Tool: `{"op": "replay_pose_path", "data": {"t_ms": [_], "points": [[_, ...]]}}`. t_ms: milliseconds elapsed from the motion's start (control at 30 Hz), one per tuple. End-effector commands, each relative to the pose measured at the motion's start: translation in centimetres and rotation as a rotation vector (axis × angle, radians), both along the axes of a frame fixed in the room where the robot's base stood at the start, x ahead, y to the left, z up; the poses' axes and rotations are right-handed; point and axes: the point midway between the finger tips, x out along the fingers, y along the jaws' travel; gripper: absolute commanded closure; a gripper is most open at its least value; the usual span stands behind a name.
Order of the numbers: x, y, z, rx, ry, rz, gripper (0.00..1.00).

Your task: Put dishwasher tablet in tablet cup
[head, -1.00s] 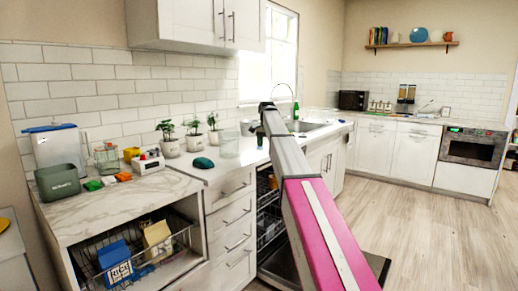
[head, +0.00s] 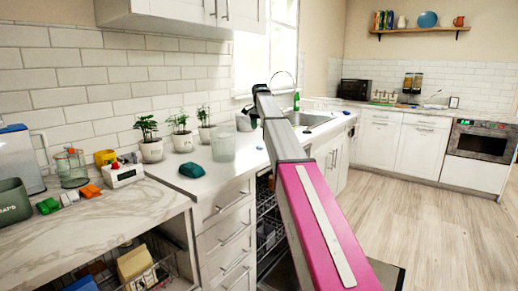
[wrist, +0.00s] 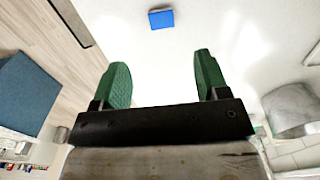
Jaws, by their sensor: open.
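My gripper (wrist: 155,85) shows in the wrist view with two green fingers spread apart and nothing between them. A small blue block (wrist: 161,18), which looks like the dishwasher tablet, lies on a white surface beyond the fingertips, near the top edge and apart from them. In the head view my arm hides the gripper, and I cannot pick out the tablet with certainty. The dishwasher (head: 268,235) stands open under the counter, with racks showing, partly behind my arm. I cannot make out the tablet cup.
A clear container (head: 222,146), a teal object (head: 191,170) and several potted plants stand on the counter, left of the sink (head: 308,120). A grey round vessel (wrist: 290,108) is right of my gripper in the wrist view. Open wooden floor (head: 420,190) lies to the right.

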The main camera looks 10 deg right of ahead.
Motion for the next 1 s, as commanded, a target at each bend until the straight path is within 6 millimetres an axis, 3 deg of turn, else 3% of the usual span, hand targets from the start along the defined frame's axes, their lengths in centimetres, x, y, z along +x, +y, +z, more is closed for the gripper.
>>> {"op": "replay_pose_path", "data": {"t_ms": [200,533,800,1000], "points": [[-0.1,0.0,-3.3,0.0,0.001,0.0,0.32],[0.2,-0.1,-5.9,0.0,0.001,0.0,0.32],[0.4,-0.1,-9.5,0.0,0.001,0.0,0.32],[0.5,-0.1,-9.8,0.0,0.0,0.0,0.32]]}}
